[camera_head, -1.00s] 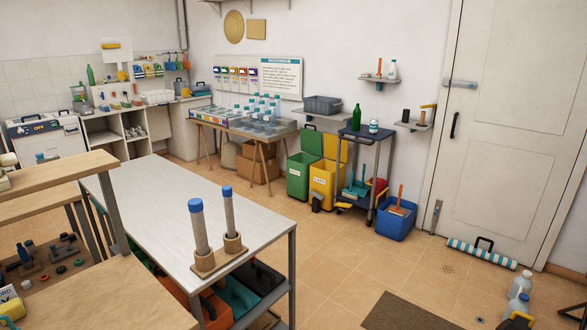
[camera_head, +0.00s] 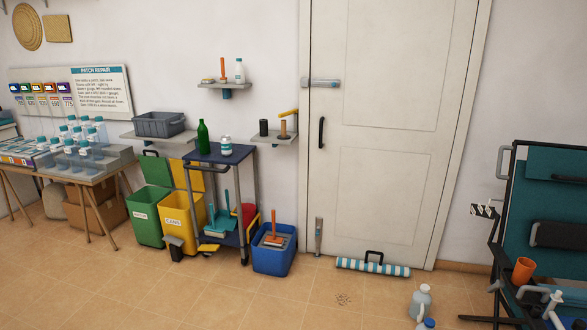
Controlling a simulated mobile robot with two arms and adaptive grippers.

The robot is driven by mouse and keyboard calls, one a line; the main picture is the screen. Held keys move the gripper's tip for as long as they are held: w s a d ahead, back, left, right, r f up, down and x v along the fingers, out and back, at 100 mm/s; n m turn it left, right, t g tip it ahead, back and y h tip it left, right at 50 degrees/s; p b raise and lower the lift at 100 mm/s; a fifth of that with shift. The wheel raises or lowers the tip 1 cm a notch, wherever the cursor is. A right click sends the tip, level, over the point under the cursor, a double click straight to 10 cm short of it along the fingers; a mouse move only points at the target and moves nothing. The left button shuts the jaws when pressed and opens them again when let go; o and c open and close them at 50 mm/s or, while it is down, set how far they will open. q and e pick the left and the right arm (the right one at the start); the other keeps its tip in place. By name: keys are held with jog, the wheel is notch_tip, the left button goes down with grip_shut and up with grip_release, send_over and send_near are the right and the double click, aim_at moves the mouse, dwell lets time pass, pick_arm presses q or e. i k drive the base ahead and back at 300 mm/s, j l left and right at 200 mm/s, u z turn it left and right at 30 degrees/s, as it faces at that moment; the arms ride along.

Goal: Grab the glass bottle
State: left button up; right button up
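A green glass bottle (camera_head: 203,137) stands upright on the top shelf of a dark blue cart (camera_head: 232,153) by the back wall. A small white jar with a blue label (camera_head: 226,146) stands just to its right on the same shelf. The bottle is in full view and nothing touches it. Neither of my grippers shows in the view.
Green (camera_head: 149,217) and yellow (camera_head: 182,220) bins stand left of the cart, and a blue bin (camera_head: 273,250) stands to its right. A striped roll (camera_head: 372,267) lies before the closed door (camera_head: 385,130). A teal rack (camera_head: 545,220) is at the right. The tiled floor in front is mostly open.

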aim_at(203, 131)
jog(key=i+u, duration=0.15)
jog(key=i, duration=0.55)
jog(key=i+u, duration=0.2)
jog(key=i, duration=0.5)
jog(key=i+l+u, duration=0.15)
jog(key=i, duration=0.55)
